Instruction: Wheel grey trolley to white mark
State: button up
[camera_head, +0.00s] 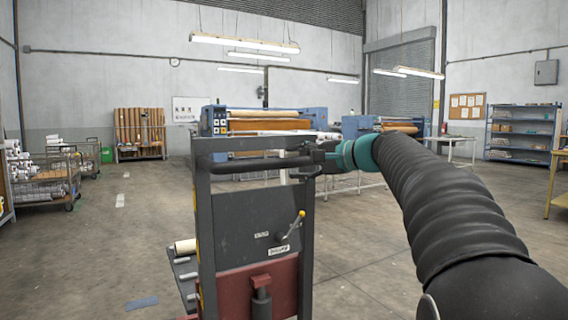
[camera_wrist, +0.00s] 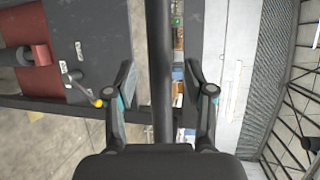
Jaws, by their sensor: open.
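The grey trolley (camera_head: 238,225) stands upright close in front of me in the head view. It has a dark frame, a red lower part and a yellow-tipped lever. Its black handle bar (camera_head: 255,166) runs across near the top. My gripper (camera_head: 316,158) is at the right end of this bar. In the wrist view, the handle bar (camera_wrist: 158,40) passes between the spread fingers of my gripper (camera_wrist: 160,82), with gaps on both sides. Pale white patches (camera_head: 121,200) lie on the floor left of the trolley; I cannot tell whether one is the white mark.
Wire carts with rolls (camera_head: 45,180) stand at the left. A rack of brown rolls (camera_head: 140,135) and the blue calender press (camera_head: 265,122) are at the back. A blue shelf (camera_head: 522,130) stands far right. The floor left of the trolley is mostly clear, with a flat blue strip (camera_head: 142,303).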

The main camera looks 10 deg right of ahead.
aim_at(290, 162)
jog(key=shift+x, duration=2.15)
grip_shut()
